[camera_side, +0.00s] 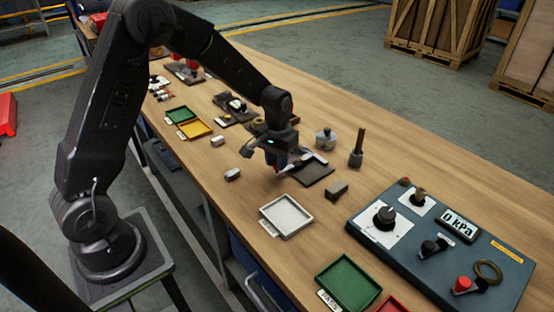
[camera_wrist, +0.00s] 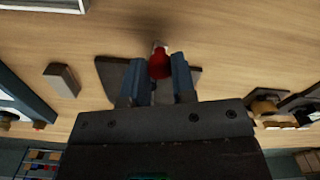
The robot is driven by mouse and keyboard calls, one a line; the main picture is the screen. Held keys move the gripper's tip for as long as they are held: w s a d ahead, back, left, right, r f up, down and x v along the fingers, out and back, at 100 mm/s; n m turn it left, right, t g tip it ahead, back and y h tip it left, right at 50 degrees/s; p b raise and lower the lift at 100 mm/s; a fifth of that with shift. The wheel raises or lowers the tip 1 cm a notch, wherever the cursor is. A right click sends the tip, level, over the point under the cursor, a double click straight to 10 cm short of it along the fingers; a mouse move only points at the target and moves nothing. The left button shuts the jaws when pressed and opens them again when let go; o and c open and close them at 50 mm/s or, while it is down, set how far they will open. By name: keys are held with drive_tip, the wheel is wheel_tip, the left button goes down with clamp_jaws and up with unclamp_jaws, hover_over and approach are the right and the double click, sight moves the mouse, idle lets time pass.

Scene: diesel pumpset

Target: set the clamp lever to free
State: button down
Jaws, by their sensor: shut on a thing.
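The clamp lever's red grip (camera_wrist: 159,64) shows between my two blue-grey fingers in the wrist view. A short pale metal part shows just beyond the grip. My gripper (camera_wrist: 158,78) is shut on this red grip. In the side view my gripper (camera_side: 279,166) is low over the left edge of a dark base plate (camera_side: 316,174), which also shows behind the fingers in the wrist view (camera_wrist: 109,71). The fingers hide most of the lever, and I cannot read any lever position mark.
A grey block (camera_side: 337,190) lies right of the plate. A white tray (camera_side: 287,217) sits in front, and a round lidded pot (camera_side: 326,139) and an upright-handled tool (camera_side: 357,150) stand behind. A control panel (camera_side: 440,245) is at the right.

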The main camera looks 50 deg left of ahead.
drive_tip(key=shift+a, duration=0.1)
drive_tip(key=a+m, duration=0.1)
drive_tip(key=m, duration=0.1)
drive_tip(key=a+m, duration=0.1)
drive_tip(key=m, duration=0.1)
drive_tip(key=shift+w, duration=0.35)
drive_tip(key=m, duration=0.1)
drive_tip(key=w+a+m, duration=0.1)
drive_tip(key=m, duration=0.1)
drive_tip(key=shift+a, duration=0.2)
drive_tip(key=m, duration=0.1)
drive_tip(key=w+a+m, duration=0.1)
drive_tip(key=m, duration=0.1)
drive_tip(key=shift+w+a, duration=0.1)
drive_tip(key=shift+w, duration=0.1)
drive_tip(key=shift+w+a+m, duration=0.15)
drive_tip(key=shift+w+m, duration=0.2)
drive_tip(key=shift+m, duration=0.45)
drive_tip(key=shift+w+a+m, duration=0.15)
drive_tip(key=shift+w+m, duration=0.2)
drive_tip(key=shift+m, duration=0.45)
drive_tip(key=c, duration=0.9)
unclamp_jaws()
drive_tip(key=shift+c, duration=0.2)
